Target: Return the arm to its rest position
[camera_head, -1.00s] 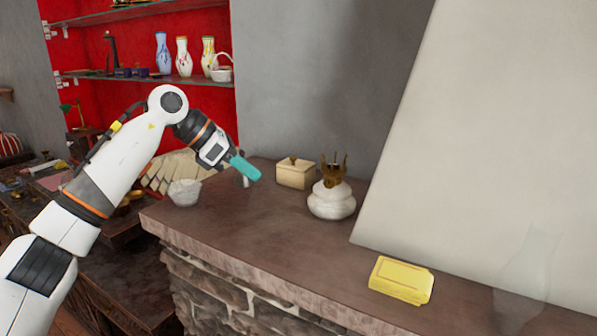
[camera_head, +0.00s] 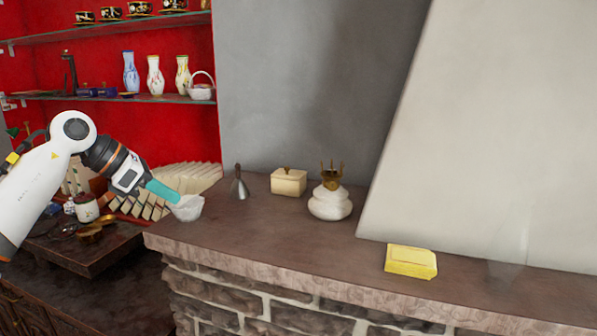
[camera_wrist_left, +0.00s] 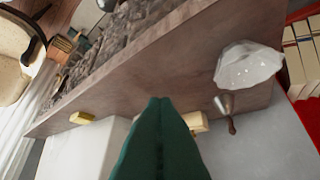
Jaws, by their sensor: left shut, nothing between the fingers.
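My left arm comes in from the left in the head view. Its teal gripper (camera_head: 162,191) is shut and empty, just in front of a white faceted bowl (camera_head: 187,209) as seen from the head. In the left wrist view the shut teal fingers (camera_wrist_left: 160,104) fill the lower middle, and the white bowl (camera_wrist_left: 247,66) is off to the right, apart from them. The right gripper is not in view.
The stone-fronted mantel (camera_head: 260,228) holds a grey bell (camera_head: 239,187), a cream box (camera_head: 289,182), a white pot (camera_head: 329,203) and a yellow box (camera_head: 411,262). Glass shelves (camera_head: 150,99) with vases are at the back left. The mantel's middle front is clear.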

